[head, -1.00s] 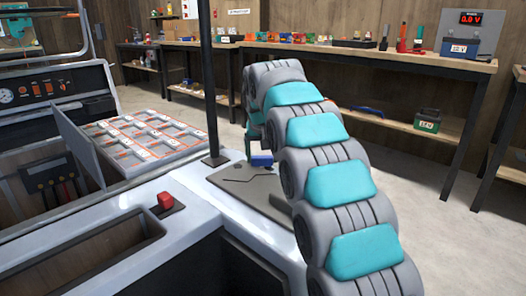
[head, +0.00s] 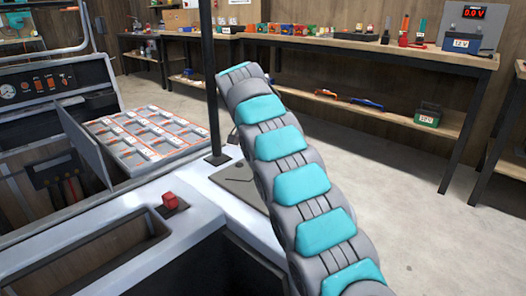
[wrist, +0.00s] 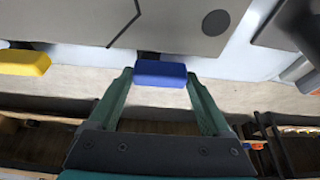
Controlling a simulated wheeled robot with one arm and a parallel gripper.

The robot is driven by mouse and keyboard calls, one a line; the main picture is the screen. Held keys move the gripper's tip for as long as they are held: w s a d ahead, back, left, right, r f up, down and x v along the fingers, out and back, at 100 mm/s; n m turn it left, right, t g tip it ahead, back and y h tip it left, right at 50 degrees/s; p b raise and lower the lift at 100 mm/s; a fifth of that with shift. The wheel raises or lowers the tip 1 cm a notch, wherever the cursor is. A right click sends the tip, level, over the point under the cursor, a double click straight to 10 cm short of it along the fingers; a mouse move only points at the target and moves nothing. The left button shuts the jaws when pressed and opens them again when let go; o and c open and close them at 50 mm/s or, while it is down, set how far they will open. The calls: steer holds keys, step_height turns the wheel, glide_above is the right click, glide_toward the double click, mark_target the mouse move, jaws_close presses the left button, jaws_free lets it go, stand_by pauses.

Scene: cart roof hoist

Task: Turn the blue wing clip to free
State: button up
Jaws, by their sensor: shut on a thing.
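The blue wing clip (wrist: 161,72) is a small blue block in the wrist view, at the edge of a grey panel (wrist: 75,18). Its long side runs across the picture. My gripper (wrist: 161,80) has one green finger at each end of the clip and is shut on it. A dark piece shows just behind the clip, at the panel's edge. In the head view my arm hides both the gripper and the blue clip.
A yellow clip (wrist: 24,63) sits to the left along the same panel edge. In the head view, a black post (head: 211,85) stands close left of my arm. A red button (head: 170,200) and an orange-trimmed tray (head: 150,138) lie further left. Open floor (head: 400,215) is at right.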

stand_by(0.4)
steer(key=o, duration=1.2)
steer(key=shift+c, duration=0.2)
steer(key=shift+v, duration=1.25)
steer(key=p+v, duration=0.3)
steer(key=v, duration=0.2)
steer(key=shift+r, duration=0.2)
